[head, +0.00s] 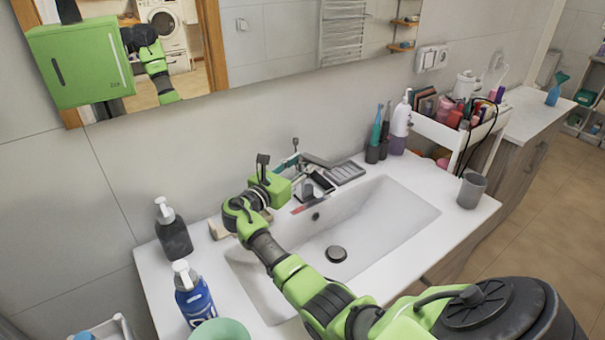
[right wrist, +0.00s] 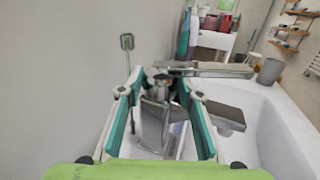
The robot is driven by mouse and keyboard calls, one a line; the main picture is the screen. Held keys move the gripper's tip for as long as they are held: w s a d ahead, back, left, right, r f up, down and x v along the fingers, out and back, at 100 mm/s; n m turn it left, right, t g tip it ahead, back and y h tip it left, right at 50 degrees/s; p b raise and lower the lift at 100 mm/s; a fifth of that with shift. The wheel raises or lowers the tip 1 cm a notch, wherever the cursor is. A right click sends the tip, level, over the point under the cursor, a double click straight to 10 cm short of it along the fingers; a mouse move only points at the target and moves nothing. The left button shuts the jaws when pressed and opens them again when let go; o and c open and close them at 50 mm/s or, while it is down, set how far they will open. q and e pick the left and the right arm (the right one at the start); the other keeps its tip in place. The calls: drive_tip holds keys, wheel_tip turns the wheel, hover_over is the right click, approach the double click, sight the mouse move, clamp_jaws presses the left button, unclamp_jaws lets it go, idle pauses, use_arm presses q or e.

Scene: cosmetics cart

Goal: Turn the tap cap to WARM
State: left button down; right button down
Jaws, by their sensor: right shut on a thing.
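The chrome tap (right wrist: 155,122) stands at the back of the white sink, against the wall. Its flat grey top piece (head: 317,160) points to the right in the head view, and this piece also shows in the right wrist view (right wrist: 215,70). My right gripper (head: 297,172) reaches in from the front of the sink. In the right wrist view its teal-lined fingers (right wrist: 158,84) stand on both sides of the tap's upper part and are shut on the tap cap. The head view largely hides the contact. No WARM marking is legible. My left gripper is out of view.
A grey soap dish (head: 345,172) lies right of the tap. A dark pump bottle (head: 173,238) and a blue bottle (head: 194,300) stand left of the sink (head: 400,212). A grey cup (head: 471,191) stands at the right rim. The basin is empty.

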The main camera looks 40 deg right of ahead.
drive_tip(key=shift+w+a+m+g+b, duration=0.1)
drive_tip(key=shift+m+g+b, duration=0.4)
drive_tip(key=shift+g+b, duration=0.25)
drive_tip(key=shift+w+a+m+g+b, duration=0.1)
drive_tip(key=shift+m+g+b, duration=0.4)
drive_tip(key=shift+g+b, duration=0.25)
drive_tip(key=c, duration=1.4)
unclamp_jaws()
drive_tip(key=shift+c, duration=0.2)
drive_tip(key=a, duration=0.8)
drive_tip(key=shift+s, duration=0.15)
